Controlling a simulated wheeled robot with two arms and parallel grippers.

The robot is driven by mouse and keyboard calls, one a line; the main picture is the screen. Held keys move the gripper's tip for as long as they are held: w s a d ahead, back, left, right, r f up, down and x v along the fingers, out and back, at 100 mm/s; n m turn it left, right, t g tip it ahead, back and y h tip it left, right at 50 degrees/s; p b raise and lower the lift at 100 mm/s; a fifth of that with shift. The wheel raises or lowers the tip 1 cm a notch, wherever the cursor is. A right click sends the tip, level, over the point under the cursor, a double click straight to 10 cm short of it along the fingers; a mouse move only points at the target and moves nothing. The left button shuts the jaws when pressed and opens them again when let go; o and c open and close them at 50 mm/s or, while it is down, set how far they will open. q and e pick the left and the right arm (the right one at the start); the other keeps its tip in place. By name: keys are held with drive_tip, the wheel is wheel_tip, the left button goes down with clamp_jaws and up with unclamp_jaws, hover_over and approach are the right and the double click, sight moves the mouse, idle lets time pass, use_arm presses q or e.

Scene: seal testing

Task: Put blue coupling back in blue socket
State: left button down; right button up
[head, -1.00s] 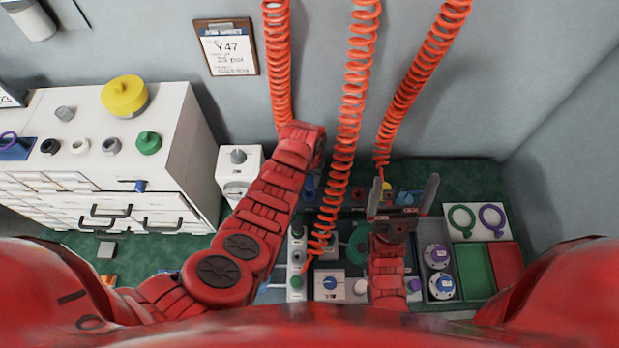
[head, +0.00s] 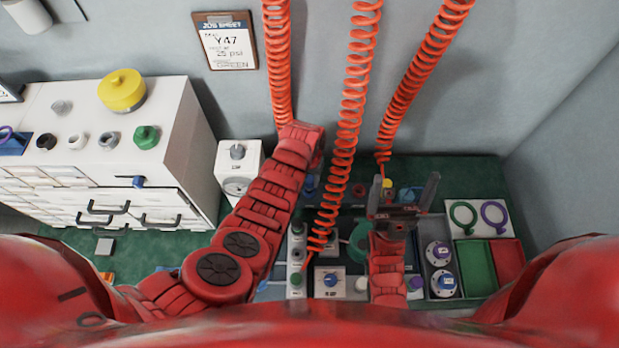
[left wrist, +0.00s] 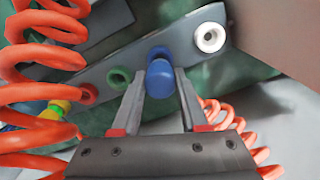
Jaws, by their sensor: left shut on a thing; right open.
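In the left wrist view, the blue coupling (left wrist: 162,80) is held between the fingers of my left gripper (left wrist: 163,94), which is shut on it. The blue socket (left wrist: 158,52) is on a grey bar just past the coupling and is partly covered by it. I cannot tell whether coupling and socket touch. In the head view my left forearm (head: 275,190) reaches over the bench and hides its fingers. My right gripper (head: 404,198) is open and empty above the bench's back part.
The grey bar (left wrist: 130,65) also carries a white socket (left wrist: 210,37), a green socket (left wrist: 119,78) and a red socket (left wrist: 88,95). Orange coiled hoses (head: 347,130) hang close beside my left arm. A white drawer cabinet (head: 170,130) stands at left.

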use_arm(q)
drive_tip(key=shift+f+b, duration=1.45)
drive_tip(key=shift+f, duration=0.05)
idle(0.6)
drive_tip(key=shift+c, duration=1.8)
unclamp_jaws()
drive_tip(key=shift+r, duration=0.1)
drive_tip(key=shift+w+r, duration=0.15)
drive_tip(key=shift+r, duration=0.4)
wheel_tip(320, 180, up, 7)
drive_tip(key=shift+r+b, duration=0.15)
drive_tip(key=shift+b, duration=0.9)
wheel_tip(320, 180, up, 9)
drive_tip(key=p, duration=0.6)
